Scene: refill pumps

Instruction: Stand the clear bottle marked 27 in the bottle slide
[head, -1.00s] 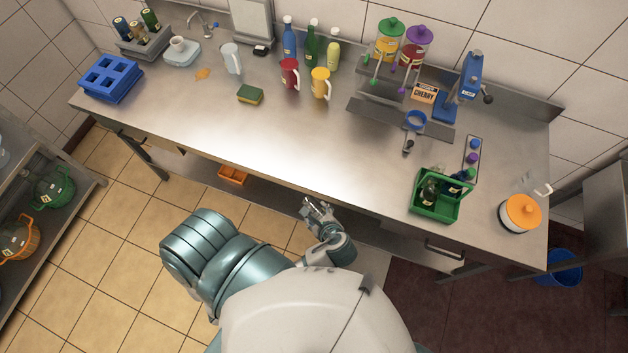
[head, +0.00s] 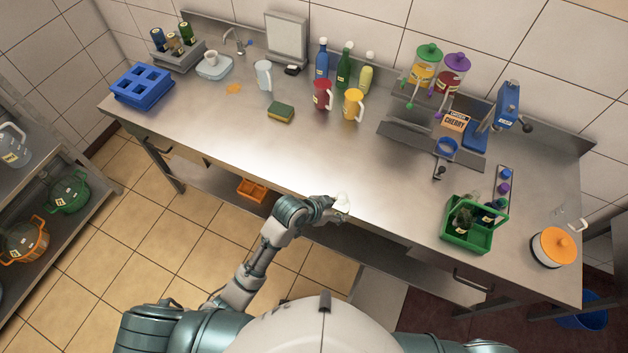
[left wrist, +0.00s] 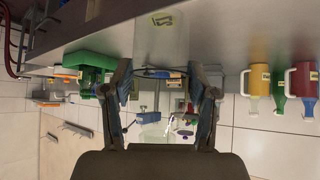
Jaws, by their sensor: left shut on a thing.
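My left gripper (head: 336,208) is at the front edge of the steel counter, near its middle. It is shut on a clear bottle (head: 342,202), which shows as a small pale, whitish shape in the head view. In the left wrist view the see-through bottle (left wrist: 161,45) stands between the two fingers (left wrist: 161,88); its label (left wrist: 162,20) carries a dark mark too small to read surely. A grey rack (head: 190,60) with several dark bottles stands at the back left of the counter; I cannot tell whether it is the bottle slide. My right gripper is out of view.
A blue crate (head: 142,84) is at the counter's left end. A sponge (head: 281,112), a red jug (head: 323,95) and a yellow jug (head: 353,104) stand mid-counter. A green caddy (head: 470,236) and an orange-lidded pot (head: 553,246) are at right. The front middle is clear.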

